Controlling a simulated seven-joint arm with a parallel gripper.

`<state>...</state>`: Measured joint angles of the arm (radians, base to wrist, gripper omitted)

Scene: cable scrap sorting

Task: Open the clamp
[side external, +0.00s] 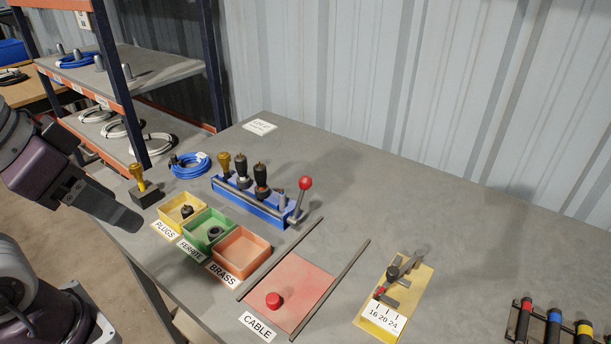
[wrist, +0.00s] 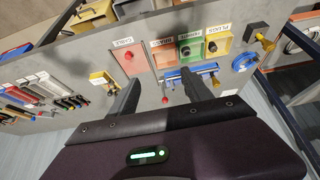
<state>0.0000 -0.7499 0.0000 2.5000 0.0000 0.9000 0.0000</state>
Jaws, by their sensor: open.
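A blue clamp-like rack (side external: 250,200) stands on the grey table with a long metal bar along its front. Its lever carries a red ball (side external: 305,183) and stands upright at the right end. Several plugs with black or yellow tops stand in the rack. In the wrist view the blue rack (wrist: 190,73) and red ball (wrist: 165,99) show between and beyond my fingers. My gripper (side external: 122,212) is at the left, beyond the table's left edge and apart from the rack. It also shows in the wrist view (wrist: 165,92), open and empty.
Yellow (side external: 181,211), green (side external: 207,231) and orange (side external: 241,252) bins stand left of the rack. A red mat (side external: 300,285) between rails holds a red button. A yellow board (side external: 372,310) with a small lever, a blue cable coil (side external: 190,165) and a shelf (side external: 165,70) are nearby. The back right is clear.

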